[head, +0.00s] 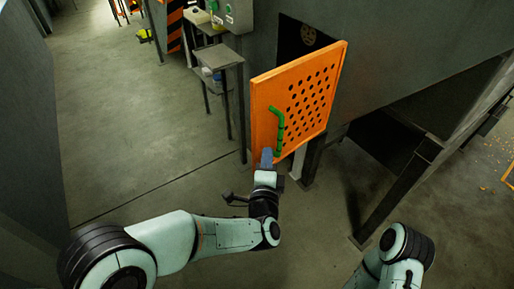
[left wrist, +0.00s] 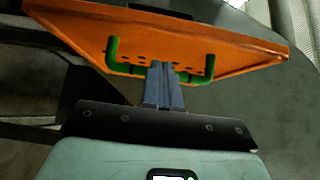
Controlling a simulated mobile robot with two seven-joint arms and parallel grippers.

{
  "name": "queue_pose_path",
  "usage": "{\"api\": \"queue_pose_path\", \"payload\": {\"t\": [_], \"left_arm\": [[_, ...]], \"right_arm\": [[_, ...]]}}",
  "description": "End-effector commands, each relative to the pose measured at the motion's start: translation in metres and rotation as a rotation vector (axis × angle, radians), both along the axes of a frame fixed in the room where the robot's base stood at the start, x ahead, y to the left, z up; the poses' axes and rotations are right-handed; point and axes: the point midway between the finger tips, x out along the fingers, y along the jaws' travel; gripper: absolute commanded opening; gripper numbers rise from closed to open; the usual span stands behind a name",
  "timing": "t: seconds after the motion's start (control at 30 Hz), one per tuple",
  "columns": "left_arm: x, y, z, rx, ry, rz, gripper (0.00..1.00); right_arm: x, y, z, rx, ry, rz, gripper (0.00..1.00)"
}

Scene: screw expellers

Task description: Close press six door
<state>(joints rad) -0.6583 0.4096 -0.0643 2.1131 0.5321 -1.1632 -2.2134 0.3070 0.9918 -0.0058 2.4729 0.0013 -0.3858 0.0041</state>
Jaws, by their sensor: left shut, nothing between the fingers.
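The orange press door (head: 300,92), with rows of round holes, stands open, swung out from the grey machine. A dark opening (head: 292,40) shows behind its top edge. A green bar handle (head: 280,128) is on the door's face, near its left edge. My left gripper (head: 266,157) is shut and empty at the door's lower left corner, just below the handle. In the left wrist view its closed fingers (left wrist: 162,75) overlap the middle of the green handle (left wrist: 198,74); I cannot tell if they touch it. My right gripper is out of view.
A small grey metal table (head: 218,58) stands left of the door, beside a grey control box (head: 238,14). A dark metal support leg (head: 395,188) stands to the right. The floor at left (head: 120,120) is clear.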

Motion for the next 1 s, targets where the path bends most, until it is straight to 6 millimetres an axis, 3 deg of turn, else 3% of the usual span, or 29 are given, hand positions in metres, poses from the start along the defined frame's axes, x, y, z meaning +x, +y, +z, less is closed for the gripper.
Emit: {"api": "queue_pose_path", "payload": {"t": [0.23, 0.77, 1.0], "left_arm": [[0.026, 0.023, 0.000, -0.001, 0.001, 0.003, 0.00], [0.031, 0.028, 0.000, 0.000, 0.001, 0.001, 0.00], [0.045, 0.048, 0.000, 0.000, 0.000, 0.011, 0.00]], "right_arm": [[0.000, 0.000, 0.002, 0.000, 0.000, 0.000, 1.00], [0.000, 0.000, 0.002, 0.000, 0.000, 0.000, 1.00], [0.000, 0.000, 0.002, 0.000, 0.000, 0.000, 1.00]]}}
